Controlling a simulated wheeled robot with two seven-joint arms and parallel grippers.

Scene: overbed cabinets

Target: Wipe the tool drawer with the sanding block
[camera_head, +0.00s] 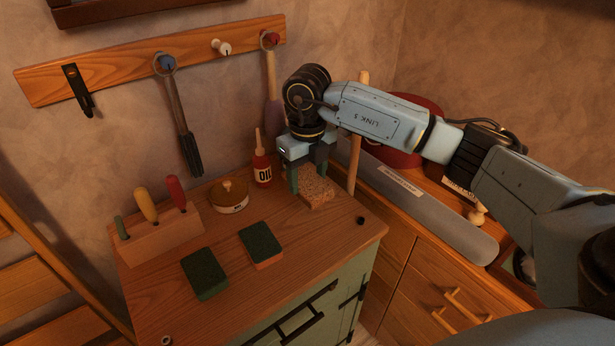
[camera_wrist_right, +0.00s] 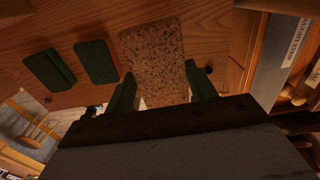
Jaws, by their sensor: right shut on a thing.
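My right gripper (camera_head: 307,178) is over the back right of a wooden cabinet top. It is shut on a speckled brown, cork-like block (camera_head: 317,192), which I take for the sanding block. The block also shows between the fingers of my right gripper (camera_wrist_right: 160,92) in the right wrist view (camera_wrist_right: 154,55). It is at or just above the wood; I cannot tell whether it touches. Below the top, a green cabinet front (camera_head: 338,304) has a dark handle. A wooden drawer front (camera_head: 440,290) with a wooden handle is at the right. I cannot tell which is the tool drawer. My left gripper is not in view.
Two green-topped sponges (camera_head: 204,273) (camera_head: 262,246) lie on the wooden top (camera_head: 335,240). A tin (camera_head: 229,197), a red oil bottle (camera_head: 262,168) and a wooden holder with tools (camera_head: 160,238) stand behind. A peg rail (camera_head: 120,70) hangs above. A grey tube (camera_head: 430,217) lies at right.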

